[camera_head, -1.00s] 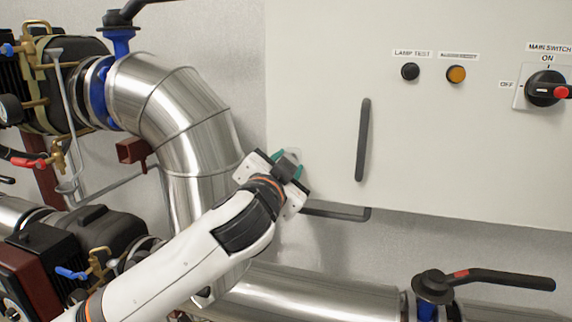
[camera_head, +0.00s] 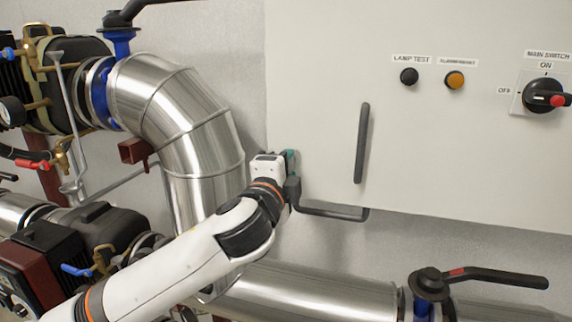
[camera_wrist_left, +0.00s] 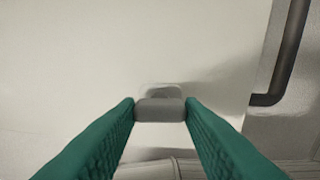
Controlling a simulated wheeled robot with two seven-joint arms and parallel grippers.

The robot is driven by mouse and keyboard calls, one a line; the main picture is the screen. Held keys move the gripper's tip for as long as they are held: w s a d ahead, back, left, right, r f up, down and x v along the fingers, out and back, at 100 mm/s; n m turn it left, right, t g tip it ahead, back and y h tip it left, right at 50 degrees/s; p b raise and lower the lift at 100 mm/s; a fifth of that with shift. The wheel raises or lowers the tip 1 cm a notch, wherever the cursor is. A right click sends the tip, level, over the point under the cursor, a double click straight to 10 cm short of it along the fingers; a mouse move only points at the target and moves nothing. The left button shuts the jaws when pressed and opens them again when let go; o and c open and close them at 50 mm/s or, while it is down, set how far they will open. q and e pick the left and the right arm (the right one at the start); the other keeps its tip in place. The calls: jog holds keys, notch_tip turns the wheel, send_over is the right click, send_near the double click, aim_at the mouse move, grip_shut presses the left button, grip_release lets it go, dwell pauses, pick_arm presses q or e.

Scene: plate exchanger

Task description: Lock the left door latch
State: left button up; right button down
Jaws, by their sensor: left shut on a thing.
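The left door latch (camera_wrist_left: 159,110) is a small grey block on a pale round-cornered base plate, on the cabinet door near its lower left corner. In the left wrist view it sits between the tips of my two teal fingers, which touch its two sides. My left gripper (camera_wrist_left: 160,112) is shut on it. In the head view my left gripper (camera_head: 291,162) is at the lower left edge of the white cabinet door (camera_head: 320,80) and hides the latch. My right gripper is in neither view.
A dark vertical handle (camera_head: 362,143) is on the door, right of my gripper. A dark bent bar (camera_head: 335,212) lies along the lower edge. A large silver pipe (camera_head: 190,125) stands close to the left of my wrist. Valves and pumps fill the far left.

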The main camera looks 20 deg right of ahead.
pick_arm(q)
jog(key=shift+m, duration=0.6)
jog(key=o, duration=1)
jog(key=shift+s, duration=0.1)
jog(key=shift+b+v, duration=1.9)
jog(key=shift+v, duration=4.05)
